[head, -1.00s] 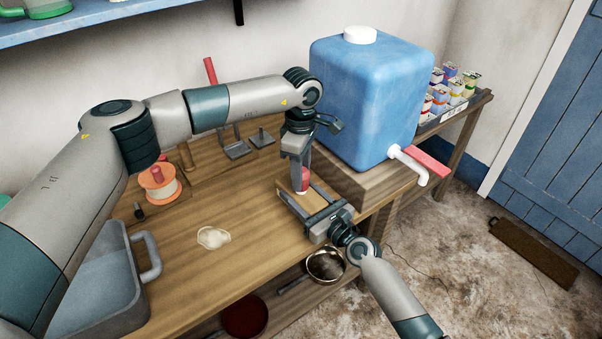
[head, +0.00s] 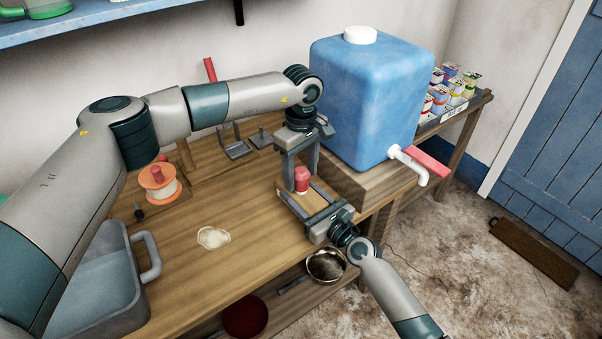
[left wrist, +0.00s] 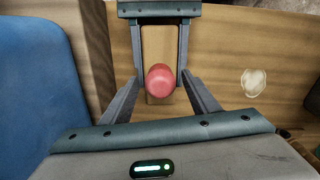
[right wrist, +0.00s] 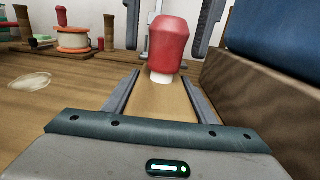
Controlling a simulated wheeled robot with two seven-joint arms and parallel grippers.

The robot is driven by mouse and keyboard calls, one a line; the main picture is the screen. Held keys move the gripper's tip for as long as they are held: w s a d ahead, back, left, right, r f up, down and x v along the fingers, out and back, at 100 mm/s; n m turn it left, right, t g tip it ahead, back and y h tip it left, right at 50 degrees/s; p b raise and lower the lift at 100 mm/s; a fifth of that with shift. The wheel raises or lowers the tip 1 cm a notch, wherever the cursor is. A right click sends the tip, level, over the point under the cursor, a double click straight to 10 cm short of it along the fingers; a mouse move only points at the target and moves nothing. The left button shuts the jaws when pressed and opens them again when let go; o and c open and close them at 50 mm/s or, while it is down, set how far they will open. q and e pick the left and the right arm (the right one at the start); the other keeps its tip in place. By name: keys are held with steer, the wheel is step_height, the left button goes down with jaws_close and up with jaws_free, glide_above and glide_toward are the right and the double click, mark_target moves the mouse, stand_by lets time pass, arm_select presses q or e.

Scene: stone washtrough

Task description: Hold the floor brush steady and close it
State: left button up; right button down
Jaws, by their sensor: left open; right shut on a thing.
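The floor brush shows as a pale wooden block (right wrist: 165,100) with a white neck (right wrist: 162,78) and a red cap (head: 302,181) on top. It stands upright at the table's right part, beside the blue tank. My right gripper (head: 296,194) is shut on the wooden block from its two sides, low over the table. My left gripper (head: 300,167) is open and points down from above. Its fingers stand on either side of the red cap (left wrist: 160,80), with gaps. No bristles can be made out.
The blue tank (head: 368,95) with a white spout stands on a wooden block close by on the right. A grey basin (head: 90,285), a pale puddle (head: 213,237) and an orange spool (head: 159,182) are on the table to the left. The table's front edge lies near my right gripper.

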arm_select(q)
step_height(320, 180, up, 12)
steer(key=shift+f, duration=0.25)
stand_by(0.4)
arm_select(e)
steer(key=c, duration=0.7)
jaws_free()
steer(key=shift+s+d, duration=0.1)
arm_select(q)
steer(key=shift+f+b, duration=0.6)
arm_select(e)
steer(key=v, duration=1.7)
steer(key=shift+d, duration=0.1)
